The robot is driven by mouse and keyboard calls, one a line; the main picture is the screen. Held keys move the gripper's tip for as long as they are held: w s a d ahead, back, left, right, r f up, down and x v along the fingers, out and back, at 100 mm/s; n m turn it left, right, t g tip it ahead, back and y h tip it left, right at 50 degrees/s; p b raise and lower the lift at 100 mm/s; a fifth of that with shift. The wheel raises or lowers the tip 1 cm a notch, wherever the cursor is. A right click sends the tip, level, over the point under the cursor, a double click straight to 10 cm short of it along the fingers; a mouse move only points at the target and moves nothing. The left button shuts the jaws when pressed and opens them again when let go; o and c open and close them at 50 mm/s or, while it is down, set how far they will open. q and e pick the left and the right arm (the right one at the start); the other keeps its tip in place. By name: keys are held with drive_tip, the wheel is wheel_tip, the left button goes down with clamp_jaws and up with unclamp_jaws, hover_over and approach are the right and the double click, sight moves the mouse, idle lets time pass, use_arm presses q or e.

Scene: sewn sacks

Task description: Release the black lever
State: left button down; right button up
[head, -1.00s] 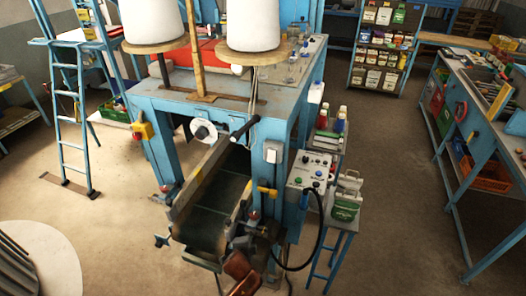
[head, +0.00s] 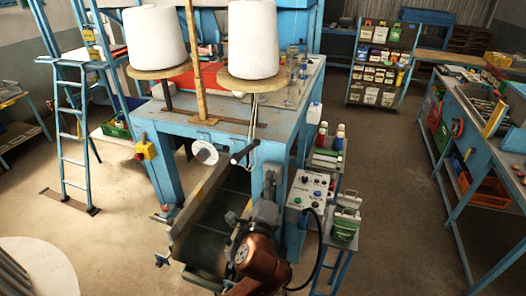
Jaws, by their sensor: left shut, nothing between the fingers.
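The black lever (head: 244,152) juts from the front of the blue sewing machine frame, beside a white round disc (head: 205,153). It is tilted, its near end lower left. My left gripper (head: 269,186) is shut and empty. It is in front of the machine, to the right of and below the lever, and looks apart from it. Its fingertips are small and dark against the blue post, so their exact outline is hard to tell. My right gripper is not in view.
A dark conveyor trough (head: 214,232) slopes below the lever. A grey control box (head: 308,190) with buttons and a small stand with a green container (head: 345,224) are to the right. Two white thread cones (head: 253,40) stand above. The floor at right is free.

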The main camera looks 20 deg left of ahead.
use_arm(q)
drive_tip(key=w+a+r+p, duration=0.2)
drive_tip(key=w+a, duration=0.3)
drive_tip(key=w, duration=0.5)
drive_tip(key=shift+w+p, duration=0.2)
drive_tip(key=shift+p, duration=0.5)
